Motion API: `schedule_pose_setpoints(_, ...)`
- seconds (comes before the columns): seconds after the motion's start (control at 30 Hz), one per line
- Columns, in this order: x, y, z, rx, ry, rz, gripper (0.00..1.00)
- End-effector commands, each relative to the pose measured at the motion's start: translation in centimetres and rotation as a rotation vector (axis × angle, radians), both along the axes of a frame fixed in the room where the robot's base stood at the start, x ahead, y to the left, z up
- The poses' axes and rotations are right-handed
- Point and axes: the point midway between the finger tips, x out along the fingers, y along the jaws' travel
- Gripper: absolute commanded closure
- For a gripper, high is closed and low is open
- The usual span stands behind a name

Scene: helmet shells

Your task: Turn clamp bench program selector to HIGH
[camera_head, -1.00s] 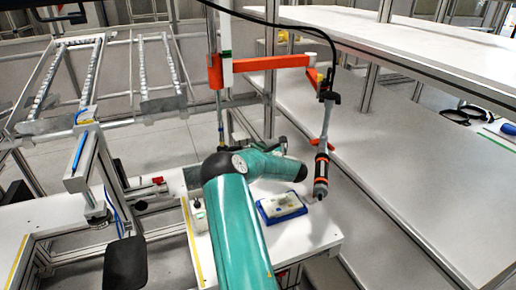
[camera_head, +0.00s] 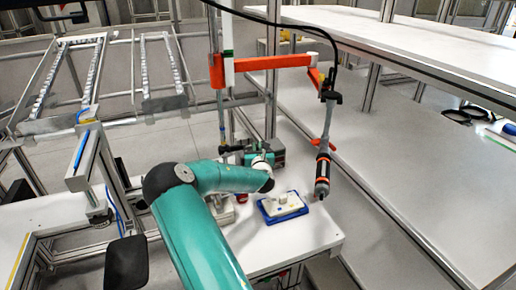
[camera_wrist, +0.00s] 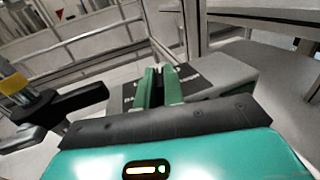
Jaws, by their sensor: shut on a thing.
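My gripper (camera_wrist: 161,76) shows in the wrist view as two green fingers closed in front of a dark label panel (camera_wrist: 198,78). The panel has small pale lettering, too small to read, on a grey-green box (camera_wrist: 230,72). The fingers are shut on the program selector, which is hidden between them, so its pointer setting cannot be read. In the head view my teal arm bends over the left part of the white bench (camera_head: 285,238), and my wrist is at the bench's back edge. The fingertips are not clear there.
A blue tray (camera_head: 268,217) with a pale part (camera_head: 283,203) lies right of my arm. A screwdriver (camera_head: 323,170) hangs over the bench's right side from an orange arm (camera_head: 270,63). A black lever (camera_wrist: 75,99) stands left of my fingers. Long white shelves (camera_head: 400,160) run along the right.

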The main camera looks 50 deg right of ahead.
Motion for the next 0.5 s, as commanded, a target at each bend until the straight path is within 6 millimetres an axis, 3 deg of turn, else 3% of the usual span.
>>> schedule_pose_setpoints(0.5,0.13,0.17,-0.03,0.0,0.001,-0.151,1.0)
